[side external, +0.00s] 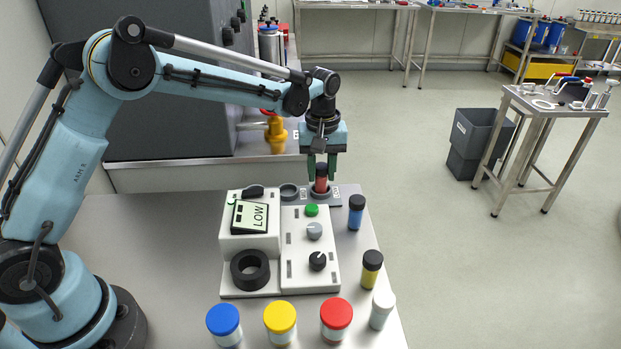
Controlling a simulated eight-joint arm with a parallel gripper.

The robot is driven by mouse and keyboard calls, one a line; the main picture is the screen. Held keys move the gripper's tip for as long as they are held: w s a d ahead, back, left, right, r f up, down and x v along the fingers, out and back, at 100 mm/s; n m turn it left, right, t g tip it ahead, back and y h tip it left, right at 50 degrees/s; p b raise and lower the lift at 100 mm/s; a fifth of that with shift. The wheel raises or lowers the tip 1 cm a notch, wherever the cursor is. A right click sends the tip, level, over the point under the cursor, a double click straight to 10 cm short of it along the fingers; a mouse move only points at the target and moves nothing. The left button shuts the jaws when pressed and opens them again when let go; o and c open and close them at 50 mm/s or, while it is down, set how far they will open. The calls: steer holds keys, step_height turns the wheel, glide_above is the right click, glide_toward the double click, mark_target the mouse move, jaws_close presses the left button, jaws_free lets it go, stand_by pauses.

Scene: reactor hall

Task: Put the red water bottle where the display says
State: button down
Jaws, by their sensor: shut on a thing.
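The small red bottle (321,184) with a dark top is upright between the fingers of my gripper (321,172). The gripper points straight down and is shut on it. The bottle's lower end is at the right-hand ring socket (321,194) at the back of the device; I cannot tell how deep it sits. A second ring socket (289,192) to its left looks empty. The small labels near the sockets are too small to read. The display (250,217) on the white device (232,250) reads "LOW".
A blue bottle (356,214), a yellow bottle (371,272) and a white bottle (382,311) stand right of the device. Jars with blue (223,319), yellow (280,316) and red (337,313) lids stand in front. An orange-yellow valve (276,134) is behind. The bench's left part is clear.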

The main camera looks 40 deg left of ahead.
steer(key=shift+f, duration=0.1)
stand_by(0.3)
steer(key=shift+c, duration=1)
jaws_free()
steer(key=shift+r, duration=3.5)
steer(key=shift+s+r, duration=0.1)
